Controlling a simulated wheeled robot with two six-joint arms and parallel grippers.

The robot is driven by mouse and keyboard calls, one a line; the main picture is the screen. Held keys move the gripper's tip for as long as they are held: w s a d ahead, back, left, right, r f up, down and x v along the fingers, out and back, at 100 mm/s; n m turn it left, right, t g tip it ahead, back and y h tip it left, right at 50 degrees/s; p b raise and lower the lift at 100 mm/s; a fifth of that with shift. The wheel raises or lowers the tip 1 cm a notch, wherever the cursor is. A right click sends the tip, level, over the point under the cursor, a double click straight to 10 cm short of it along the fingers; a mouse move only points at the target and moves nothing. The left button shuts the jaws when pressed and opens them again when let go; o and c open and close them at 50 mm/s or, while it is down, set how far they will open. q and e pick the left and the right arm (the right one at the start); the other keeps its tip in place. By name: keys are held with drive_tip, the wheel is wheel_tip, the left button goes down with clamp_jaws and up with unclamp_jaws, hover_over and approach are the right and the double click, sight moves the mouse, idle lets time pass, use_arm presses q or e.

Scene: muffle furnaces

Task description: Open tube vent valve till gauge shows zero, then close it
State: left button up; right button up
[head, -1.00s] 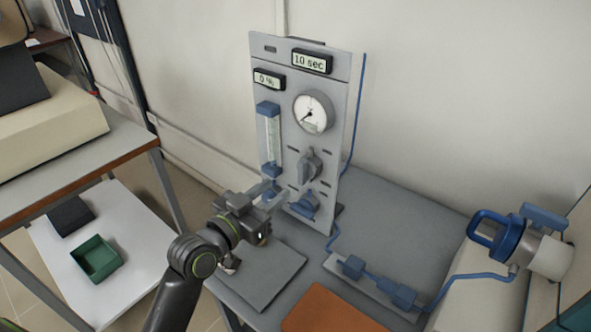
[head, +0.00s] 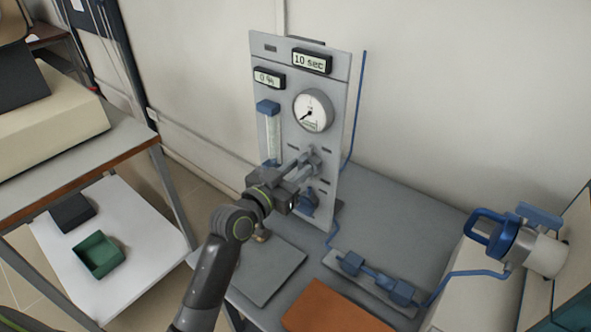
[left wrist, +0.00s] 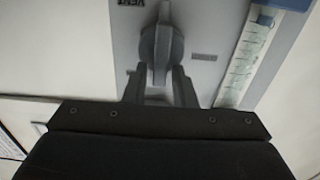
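The grey panel (head: 345,100) stands upright on the table and carries a round white gauge (head: 312,111), whose dark needle points to the lower left; its numbers are too small to read. Below the gauge is a grey valve knob (head: 313,156), partly hidden by my left gripper (head: 306,168). The left wrist view shows the knob (left wrist: 161,45) ahead of my gripper (left wrist: 160,75), its bar between the two spread fingertips with gaps at the sides. A "VENT" label (left wrist: 130,2) is beside it. My right gripper is out of view.
A blue knob (head: 308,202) sits just below, close to my gripper. A flowmeter tube (head: 272,135) is left of the grey knob. Blue tubing and fittings (head: 375,279) lie on the table at right. A flat grey plate (head: 270,272) lies in front.

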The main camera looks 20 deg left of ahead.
use_arm(q)
clamp_jaws()
drive_tip(key=shift+n+p, duration=0.3)
drive_tip(key=shift+w+a+f+n+p, duration=0.1)
drive_tip(key=shift+a+f+n+p, duration=0.2)
drive_tip(key=shift+n+p, duration=1.75)
drive_tip(key=shift+w+a+f+n+p, duration=0.1)
drive_tip(key=shift+a+f+n+p, duration=0.25)
drive_tip(key=shift+n, duration=3.4)
drive_tip(key=shift+w+a+f+n+p, duration=0.1)
drive_tip(key=shift+a+f+n+p, duration=0.15)
drive_tip(key=shift+n+p, duration=1.85)
drive_tip(key=shift+d+n+b, duration=0.1)
drive_tip(key=shift+n+b, duration=0.75)
drive_tip(key=shift+n, duration=0.05)
drive_tip(key=shift+o, duration=1.5)
unclamp_jaws()
